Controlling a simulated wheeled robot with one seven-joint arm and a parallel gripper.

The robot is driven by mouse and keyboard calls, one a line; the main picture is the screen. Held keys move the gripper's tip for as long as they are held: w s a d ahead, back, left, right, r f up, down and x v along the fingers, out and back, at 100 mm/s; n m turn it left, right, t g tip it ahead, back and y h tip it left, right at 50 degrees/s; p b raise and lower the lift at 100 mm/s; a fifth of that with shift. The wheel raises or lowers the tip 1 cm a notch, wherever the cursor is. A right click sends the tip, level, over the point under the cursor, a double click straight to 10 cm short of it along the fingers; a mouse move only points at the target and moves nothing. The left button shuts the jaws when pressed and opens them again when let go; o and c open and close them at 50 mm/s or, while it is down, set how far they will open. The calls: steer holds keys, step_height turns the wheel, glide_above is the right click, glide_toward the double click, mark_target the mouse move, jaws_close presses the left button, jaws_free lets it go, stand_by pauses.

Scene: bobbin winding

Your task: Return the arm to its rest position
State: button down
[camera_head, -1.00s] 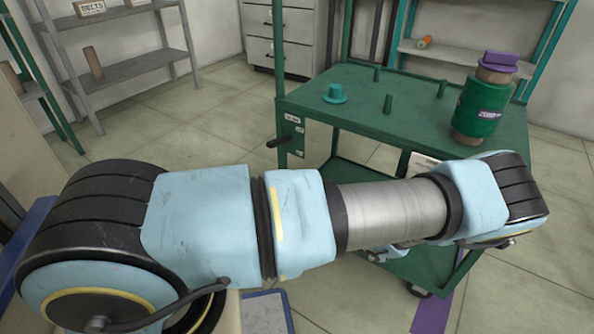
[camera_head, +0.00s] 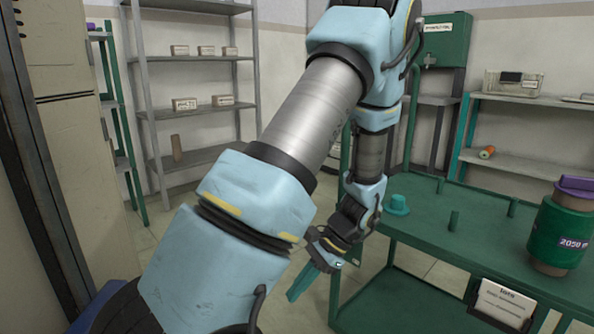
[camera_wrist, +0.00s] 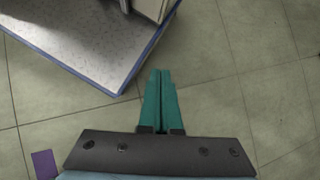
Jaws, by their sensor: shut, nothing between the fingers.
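My arm (camera_head: 315,105) is raised and folded at the elbow in the head view, with the forearm hanging down. My gripper (camera_head: 293,296) points down and to the left, in front of the left end of the green cart. In the wrist view my gripper (camera_wrist: 158,75) shows its two teal fingers side by side, shut and empty, above the tiled floor.
The green cart (camera_head: 480,245) stands at right. On it are a teal flanged piece (camera_head: 398,204), several pegs and a large green bobbin (camera_head: 558,235) with a purple top. Grey shelves (camera_head: 195,57) stand behind. A blue-edged platform (camera_wrist: 85,40) lies at the wrist view's upper left.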

steer(key=a+r+n+t+h+p, duration=0.1)
steer(key=a+r+n+t+h, duration=0.45)
steer(key=r+n, duration=0.7)
step_height(320, 180, up, 30)
steer(key=a+m+g+h+p, duration=0.1)
steer(key=h+p, duration=0.1)
steer(key=p, duration=2.6)
steer(key=shift+s+f+p, duration=0.2)
steer(key=shift+s+p, duration=0.1)
steer(key=shift+s, duration=0.05)
